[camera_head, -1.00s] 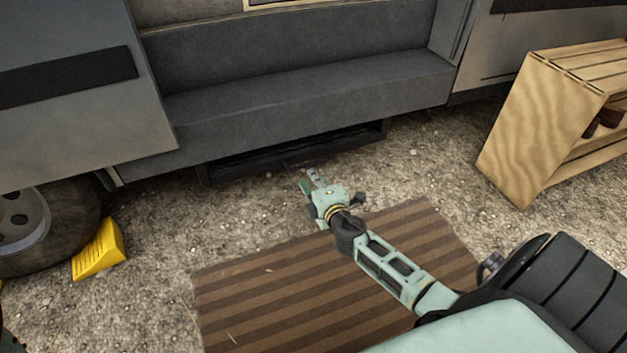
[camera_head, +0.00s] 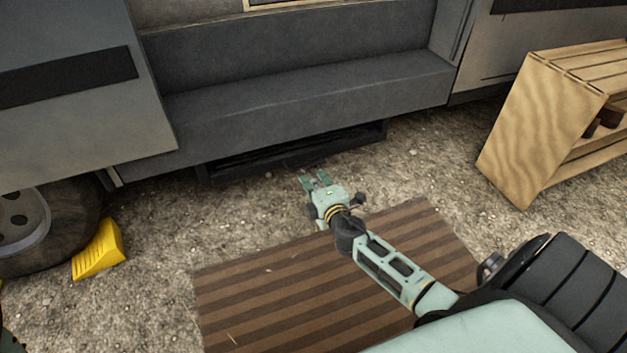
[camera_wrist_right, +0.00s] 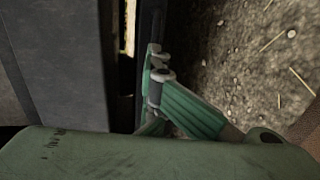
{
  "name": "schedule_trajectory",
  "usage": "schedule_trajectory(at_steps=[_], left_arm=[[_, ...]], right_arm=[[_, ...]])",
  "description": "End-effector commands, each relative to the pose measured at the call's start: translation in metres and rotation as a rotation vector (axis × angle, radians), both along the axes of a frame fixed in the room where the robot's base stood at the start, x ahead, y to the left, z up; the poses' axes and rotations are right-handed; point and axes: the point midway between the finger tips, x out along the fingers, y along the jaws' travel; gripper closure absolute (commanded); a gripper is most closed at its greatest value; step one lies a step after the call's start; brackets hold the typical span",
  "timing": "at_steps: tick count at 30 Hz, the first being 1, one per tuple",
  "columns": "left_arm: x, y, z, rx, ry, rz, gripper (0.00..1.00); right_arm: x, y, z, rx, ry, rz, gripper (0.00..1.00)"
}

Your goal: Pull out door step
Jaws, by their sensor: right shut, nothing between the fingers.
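The door step (camera_head: 290,155) is a dark, flat unit tucked low under the grey sill of the van, within a black frame. My right gripper (camera_head: 314,178) is just in front of its front edge, low over the gravel. The gripper is shut with nothing between its fingers. In the right wrist view, the green fingers (camera_wrist_right: 158,75) are beside a dark vertical edge (camera_wrist_right: 148,25), probably the step's. I cannot tell whether they touch it. My left gripper is not in view.
A striped brown mat (camera_head: 340,285) lies on the gravel below my right arm. A wooden crate (camera_head: 535,130) stands at right. A yellow wheel chock (camera_head: 99,250) sits by the van's wheel (camera_head: 30,225) at left. The grey sill (camera_head: 310,85) overhangs the step.

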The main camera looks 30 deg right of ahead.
Motion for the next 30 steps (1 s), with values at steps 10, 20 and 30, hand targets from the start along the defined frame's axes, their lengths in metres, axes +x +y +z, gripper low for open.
schedule_trajectory(at_steps=[10,20,30], left_arm=[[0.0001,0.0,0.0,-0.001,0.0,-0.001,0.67],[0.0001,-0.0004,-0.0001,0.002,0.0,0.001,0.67],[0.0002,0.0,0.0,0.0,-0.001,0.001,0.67]], right_arm=[[0.0002,0.0,0.0004,0.0,-0.001,0.0,0.99],[0.0003,-0.0001,0.0004,0.0,-0.001,0.0,0.73],[-0.0036,0.0016,0.0005,0.0,0.0,0.001,0.73]])
